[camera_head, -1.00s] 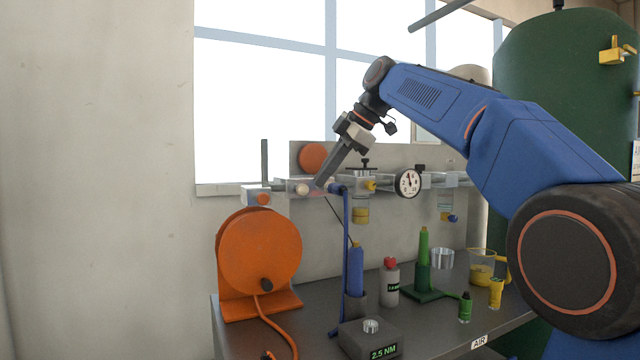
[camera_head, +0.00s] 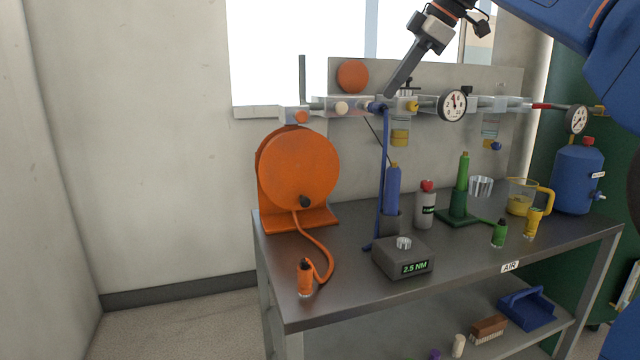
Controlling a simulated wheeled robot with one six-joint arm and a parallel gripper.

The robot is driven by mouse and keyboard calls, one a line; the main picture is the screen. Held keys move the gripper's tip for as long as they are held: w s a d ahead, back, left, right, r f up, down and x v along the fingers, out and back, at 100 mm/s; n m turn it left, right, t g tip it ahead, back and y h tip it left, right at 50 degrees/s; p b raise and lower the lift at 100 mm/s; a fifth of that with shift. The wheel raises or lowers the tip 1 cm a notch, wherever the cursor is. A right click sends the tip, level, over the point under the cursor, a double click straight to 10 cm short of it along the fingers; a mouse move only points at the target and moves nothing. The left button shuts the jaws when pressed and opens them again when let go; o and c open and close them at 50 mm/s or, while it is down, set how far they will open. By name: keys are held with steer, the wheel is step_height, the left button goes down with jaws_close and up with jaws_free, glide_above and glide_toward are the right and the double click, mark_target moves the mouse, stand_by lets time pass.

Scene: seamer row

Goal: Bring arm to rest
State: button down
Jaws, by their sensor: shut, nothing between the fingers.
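My gripper (camera_head: 391,92) is at the upper middle of the head view, at the end of my blue arm, which comes in from the top right. Its dark fingers are shut with nothing between them and point down and to the left. The fingertips appear just above or in front of the clear air-line assembly (camera_head: 363,105) on the back panel, close to the top of a blue hose (camera_head: 385,150). I cannot tell whether they touch it.
A workbench (camera_head: 340,290) holds an orange hose reel (camera_head: 297,170), a grey 2.5 NM block (camera_head: 402,258), several bottles, a measuring jug (camera_head: 520,197) and a blue tank (camera_head: 578,178). Pressure gauges (camera_head: 453,105) line the panel. The floor at the left is clear.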

steer(key=s+d+f+m+h, duration=0.1)
steer(key=s+d+f+m, duration=0.3)
steer(key=s+f, duration=0.6)
steer(key=s+d+f+m+h, duration=0.2)
steer(key=s+d+f+m, duration=0.2)
steer(key=f, duration=1.7)
steer(key=s+d+f+m+h, duration=0.2)
steer(key=s+d+f+m, duration=0.2)
steer(key=s+f+m, duration=0.5)
steer(key=s+f, duration=0.6)
steer(key=s, duration=0.2)
steer(key=shift+s+d+f, duration=0.15)
steer(key=shift+s, duration=0.25)
